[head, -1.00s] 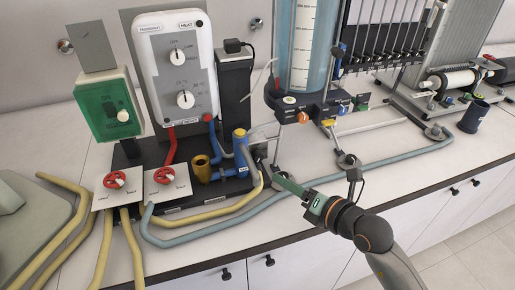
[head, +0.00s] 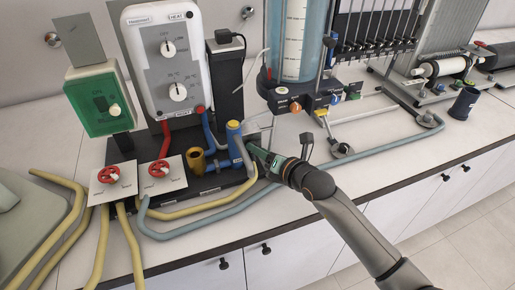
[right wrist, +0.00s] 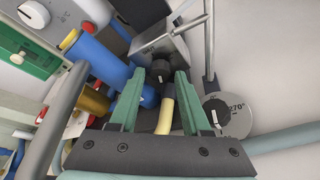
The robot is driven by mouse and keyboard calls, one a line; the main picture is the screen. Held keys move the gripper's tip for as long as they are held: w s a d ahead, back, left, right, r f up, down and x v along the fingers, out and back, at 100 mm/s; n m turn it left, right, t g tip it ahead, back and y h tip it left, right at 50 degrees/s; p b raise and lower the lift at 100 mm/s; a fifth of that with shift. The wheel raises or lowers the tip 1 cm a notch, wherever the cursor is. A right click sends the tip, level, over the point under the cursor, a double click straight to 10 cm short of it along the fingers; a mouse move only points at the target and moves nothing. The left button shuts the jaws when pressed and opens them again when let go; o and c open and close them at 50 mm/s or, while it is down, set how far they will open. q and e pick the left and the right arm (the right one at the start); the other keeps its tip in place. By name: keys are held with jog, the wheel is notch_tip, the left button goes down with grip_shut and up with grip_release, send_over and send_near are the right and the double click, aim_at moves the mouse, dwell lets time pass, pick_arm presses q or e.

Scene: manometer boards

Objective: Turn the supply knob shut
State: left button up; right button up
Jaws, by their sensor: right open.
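My right gripper (head: 254,149) is open. It reaches in at the front right of the dark base, beside the blue cylinder with a yellow top (head: 234,136). In the right wrist view its two green fingers (right wrist: 159,82) are spread apart. A black round knob (right wrist: 160,71) on a grey box shows in the gap between the fingertips, apparently just beyond them. I see no label naming it the supply knob, and contact cannot be judged. In the head view this knob is not clearly visible near my gripper. My left gripper is not in view.
Two red handwheels (head: 108,174) (head: 159,168) sit on white plates at left. A black knob on a 270° dial (right wrist: 215,114) stands to the right in the wrist view. A blue-grey hose (head: 215,229) runs along the bench front. A brass cup (head: 196,161) stands left of the blue cylinder.

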jog(key=shift+x, duration=0.8)
grip_shut()
